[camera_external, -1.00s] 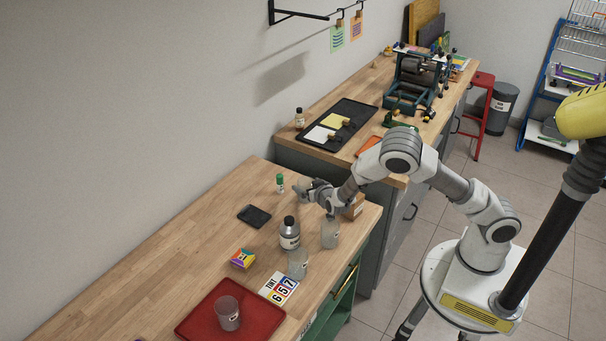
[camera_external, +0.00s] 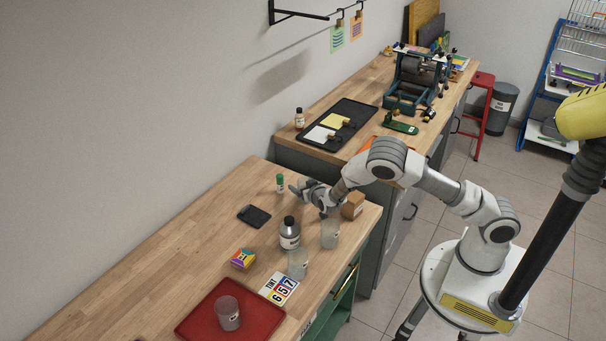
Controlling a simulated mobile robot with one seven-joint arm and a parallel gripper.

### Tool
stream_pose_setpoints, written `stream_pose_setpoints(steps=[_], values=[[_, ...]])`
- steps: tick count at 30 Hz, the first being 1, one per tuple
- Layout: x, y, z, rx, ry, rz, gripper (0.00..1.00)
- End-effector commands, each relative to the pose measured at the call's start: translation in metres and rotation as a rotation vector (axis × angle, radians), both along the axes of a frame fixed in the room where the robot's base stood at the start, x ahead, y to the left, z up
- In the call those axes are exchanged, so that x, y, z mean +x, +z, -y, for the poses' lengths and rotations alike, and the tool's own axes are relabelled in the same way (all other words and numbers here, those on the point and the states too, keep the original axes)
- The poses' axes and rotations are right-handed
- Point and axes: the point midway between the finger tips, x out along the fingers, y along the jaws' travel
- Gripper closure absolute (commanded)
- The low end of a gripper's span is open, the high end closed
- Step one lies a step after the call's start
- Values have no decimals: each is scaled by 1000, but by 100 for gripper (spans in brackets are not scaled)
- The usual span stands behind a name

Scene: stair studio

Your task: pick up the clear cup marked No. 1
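Three clear cups stand upright on the near wooden table. One cup (camera_external: 330,236) is near the right edge, just below my gripper in the picture. A second cup (camera_external: 298,266) is nearer the camera, beside the grey bottle. A third cup (camera_external: 228,314) stands on the red tray. The marks on the cups are too small to read, so I cannot tell which is No. 1. My gripper (camera_external: 306,197) is above the table's far end, apart from the cups as far as I can see. Its fingers are too small to tell open from shut.
A grey bottle (camera_external: 289,234) stands between the cups and a black flat item (camera_external: 254,215). A brown box (camera_external: 353,206) is right of my gripper, a green-capped stick (camera_external: 280,183) left. A number card (camera_external: 278,288) and red tray (camera_external: 200,325) lie nearer. The table's left side is clear.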

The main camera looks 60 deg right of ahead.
Motion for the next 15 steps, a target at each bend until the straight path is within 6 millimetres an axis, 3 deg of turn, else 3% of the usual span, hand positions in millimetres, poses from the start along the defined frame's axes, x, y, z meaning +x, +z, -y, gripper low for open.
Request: stream_pose_setpoints(steps=[1,11,15], values=[[0,0,0,0,0,0,22],[0,0,0,0,0,0,80],[0,0,0,0,0,0,80]])
